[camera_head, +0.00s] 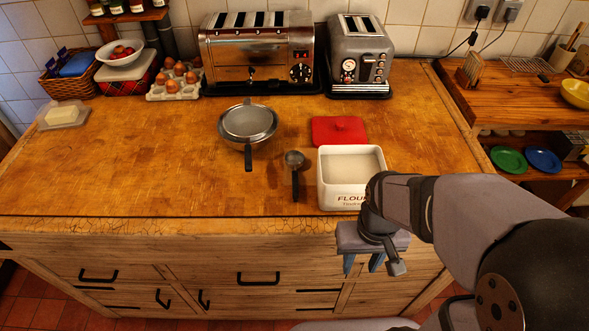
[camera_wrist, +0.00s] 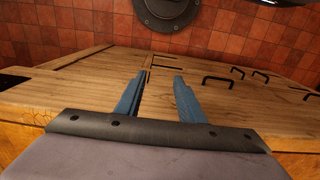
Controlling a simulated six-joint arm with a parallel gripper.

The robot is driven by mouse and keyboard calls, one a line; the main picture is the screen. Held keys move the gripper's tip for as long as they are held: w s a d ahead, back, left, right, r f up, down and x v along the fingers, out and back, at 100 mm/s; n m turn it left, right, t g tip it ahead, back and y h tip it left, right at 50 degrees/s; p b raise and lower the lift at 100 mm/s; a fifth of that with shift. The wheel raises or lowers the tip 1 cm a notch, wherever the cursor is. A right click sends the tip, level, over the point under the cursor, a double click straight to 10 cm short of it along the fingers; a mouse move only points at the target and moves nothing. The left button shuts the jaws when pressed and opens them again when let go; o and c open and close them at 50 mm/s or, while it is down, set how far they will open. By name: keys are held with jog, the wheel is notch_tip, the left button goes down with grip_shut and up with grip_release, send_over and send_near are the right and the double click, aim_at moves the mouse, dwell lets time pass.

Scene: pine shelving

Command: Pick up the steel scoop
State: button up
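The steel scoop (camera_head: 294,164) lies on the wooden worktop (camera_head: 160,165), its round metal bowl toward the back and its dark handle toward the front edge. It is just left of the white flour tin (camera_head: 342,195). My gripper (camera_head: 362,268) is in front of the worktop's front edge, to the right of and nearer than the scoop. Its two blue fingers are apart with nothing between them, as the wrist view (camera_wrist: 160,85) also shows. The scoop does not show in the wrist view.
The open flour tin stands close to the scoop, with a red lid (camera_head: 339,130) behind it. A sieve (camera_head: 248,123) lies to the scoop's left. Two toasters (camera_head: 257,60) and an egg tray (camera_head: 174,88) stand at the back. The left front of the worktop is clear.

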jog(key=w+a+r+p, duration=0.4)
jog(key=w+r+p, duration=0.2)
jog(key=r, duration=0.1)
notch_tip(320, 180, up, 4)
jog(key=p, duration=0.4)
send_over(295, 180)
jog(key=shift+d+r, duration=0.1)
jog(key=shift+d, duration=0.1)
jog(key=shift+w, duration=0.3)
jog(key=shift+f+p, duration=0.3)
jog(key=shift+f, duration=0.7)
jog(key=shift+s+f+p, duration=0.25)
jog(key=shift+f+p, duration=0.25)
jog(key=shift+a+f+p, duration=0.15)
jog(key=shift+f+p, duration=0.65)
jog(key=shift+f, duration=1.3)
grip_shut()
